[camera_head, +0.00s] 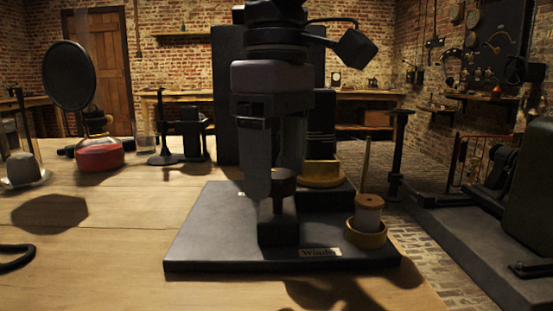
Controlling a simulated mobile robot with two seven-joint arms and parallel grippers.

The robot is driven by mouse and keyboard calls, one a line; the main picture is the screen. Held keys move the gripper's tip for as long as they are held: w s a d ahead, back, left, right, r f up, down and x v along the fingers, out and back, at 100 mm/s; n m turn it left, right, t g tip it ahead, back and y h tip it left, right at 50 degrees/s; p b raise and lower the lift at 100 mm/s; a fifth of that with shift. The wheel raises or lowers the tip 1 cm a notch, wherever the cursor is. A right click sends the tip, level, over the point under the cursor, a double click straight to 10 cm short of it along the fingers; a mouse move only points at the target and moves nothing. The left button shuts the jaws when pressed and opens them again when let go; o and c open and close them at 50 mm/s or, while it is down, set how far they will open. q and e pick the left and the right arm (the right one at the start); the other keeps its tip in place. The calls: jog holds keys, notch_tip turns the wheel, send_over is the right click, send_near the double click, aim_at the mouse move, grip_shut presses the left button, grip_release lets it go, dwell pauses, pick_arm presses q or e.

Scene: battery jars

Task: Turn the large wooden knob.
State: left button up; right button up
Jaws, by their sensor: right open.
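My right gripper (275,178) hangs down from the top centre, with its fingers pointing down and spread apart. A dark brown round knob (283,183), likely the large wooden knob, sits on a black block (278,228) on the flat black base (215,240) marked "Winder". The fingertips are right at the knob. The left finger covers its left side, and I cannot tell whether either finger touches it. A wooden-topped spool (369,215) stands upright in a brass cup (365,238) to the right. My left gripper is not in view.
A tall black panel stands behind my gripper, with a yellow round part (322,174) at its foot. A red-liquid flask (99,155) and a black stand (185,135) are at the left. The wooden tabletop (130,215) is mostly clear at front left. Dark machinery (475,240) stands at the right.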

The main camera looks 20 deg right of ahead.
aim_at(276, 172)
jog(key=shift+r, duration=0.2)
notch_tip(276, 172, up, 6)
jog(key=p, duration=0.3)
jog(key=shift+p, duration=0.3)
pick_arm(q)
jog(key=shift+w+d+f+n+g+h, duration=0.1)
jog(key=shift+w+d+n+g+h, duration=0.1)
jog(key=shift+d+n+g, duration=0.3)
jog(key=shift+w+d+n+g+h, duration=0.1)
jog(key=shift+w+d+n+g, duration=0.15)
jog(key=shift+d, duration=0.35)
pick_arm(e)
jog(key=shift+r, duration=0.35)
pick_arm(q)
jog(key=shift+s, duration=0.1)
